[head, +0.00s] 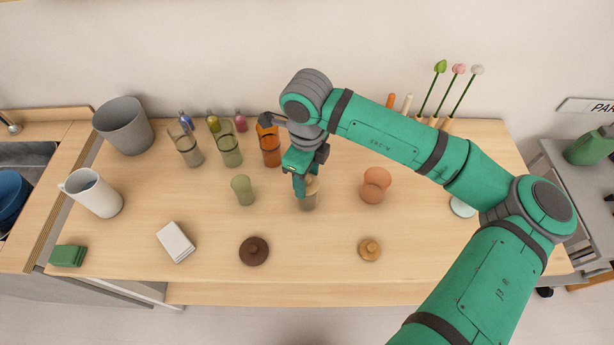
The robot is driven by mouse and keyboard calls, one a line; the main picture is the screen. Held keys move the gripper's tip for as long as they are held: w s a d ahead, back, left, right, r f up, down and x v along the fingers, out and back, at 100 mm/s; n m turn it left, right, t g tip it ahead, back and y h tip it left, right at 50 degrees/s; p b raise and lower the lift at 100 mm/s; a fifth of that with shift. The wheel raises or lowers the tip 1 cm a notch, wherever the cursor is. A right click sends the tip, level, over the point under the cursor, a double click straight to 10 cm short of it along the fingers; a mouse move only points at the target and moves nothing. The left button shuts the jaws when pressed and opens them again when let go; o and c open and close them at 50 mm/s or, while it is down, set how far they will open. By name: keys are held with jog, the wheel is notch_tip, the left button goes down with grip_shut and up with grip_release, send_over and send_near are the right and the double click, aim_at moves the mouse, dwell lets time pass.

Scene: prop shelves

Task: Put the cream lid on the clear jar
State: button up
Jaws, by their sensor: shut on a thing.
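The clear jar (307,204) stands upright near the middle of the wooden table, its upper part partly hidden by my gripper. My gripper (301,190) points down over it and is shut on the cream lid (314,184). The lid is at the jar's mouth, partly hidden by the fingers. I cannot tell whether it rests on the rim or is slightly above it.
A green jar (242,190) stands left and a terracotta jar (375,187) right. A dark brown lid (254,251) and a tan lid (370,249) lie in front. Tall glasses (229,150) stand behind. A white pitcher (95,193) is at left.

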jog(key=shift+f, duration=0.25)
dwell(0.4)
jog(key=o, duration=1.1)
notch_tip(320, 180, up, 11)
jog(key=shift+f, duration=0.15)
